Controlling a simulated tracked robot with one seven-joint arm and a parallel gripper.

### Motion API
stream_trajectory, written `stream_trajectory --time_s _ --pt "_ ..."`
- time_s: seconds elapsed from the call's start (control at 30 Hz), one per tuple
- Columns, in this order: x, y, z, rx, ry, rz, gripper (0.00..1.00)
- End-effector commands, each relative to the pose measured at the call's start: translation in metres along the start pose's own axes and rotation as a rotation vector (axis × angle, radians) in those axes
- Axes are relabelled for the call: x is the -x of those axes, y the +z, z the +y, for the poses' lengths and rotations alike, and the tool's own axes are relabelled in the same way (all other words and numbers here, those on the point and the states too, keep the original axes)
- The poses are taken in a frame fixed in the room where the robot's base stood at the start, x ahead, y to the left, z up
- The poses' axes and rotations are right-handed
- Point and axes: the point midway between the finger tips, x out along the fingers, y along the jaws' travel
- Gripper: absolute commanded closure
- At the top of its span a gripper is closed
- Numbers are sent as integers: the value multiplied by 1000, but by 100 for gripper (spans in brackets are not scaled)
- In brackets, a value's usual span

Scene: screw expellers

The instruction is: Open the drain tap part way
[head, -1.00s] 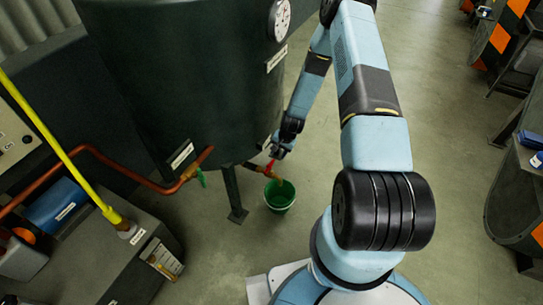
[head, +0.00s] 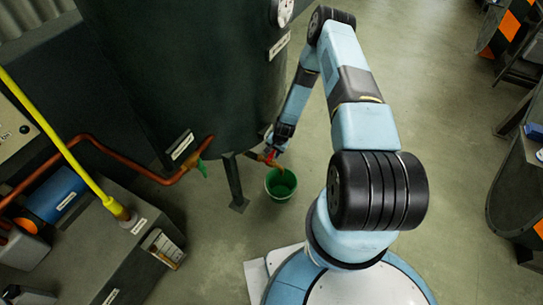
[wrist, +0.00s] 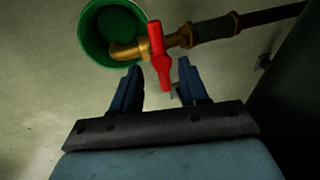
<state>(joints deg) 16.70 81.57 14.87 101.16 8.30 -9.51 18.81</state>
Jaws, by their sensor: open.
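The drain tap is a brass tap (wrist: 180,40) with a red lever handle (wrist: 157,50), seen in the wrist view on a pipe from the dark tank (head: 200,80). Its spout bends over a green bucket (wrist: 97,30) on the floor. The bucket also shows in the head view (head: 281,184). My gripper (wrist: 158,75) is open, its two dark blue fingers on either side of the lower end of the red lever. I cannot tell whether either finger touches it. In the head view my gripper (head: 272,150) is at the tap and hides part of it.
A tank leg (head: 234,182) stands left of the bucket. A grey box (head: 105,245) with a yellow hose is at left.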

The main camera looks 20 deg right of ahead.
Motion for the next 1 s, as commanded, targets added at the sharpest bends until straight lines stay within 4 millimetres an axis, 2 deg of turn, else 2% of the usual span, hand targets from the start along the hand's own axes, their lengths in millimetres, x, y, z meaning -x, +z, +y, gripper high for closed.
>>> stream_trajectory --time_s 0.1,0.3,0.67,0.77,1.0 --pt "-17 0 0 0 0 0 56" --pt "-33 0 0 1 0 0 56" --pt "-37 0 0 1 0 0 56" --pt "-37 0 0 1 0 0 63" --pt "-37 1 -1 2 0 0 86"
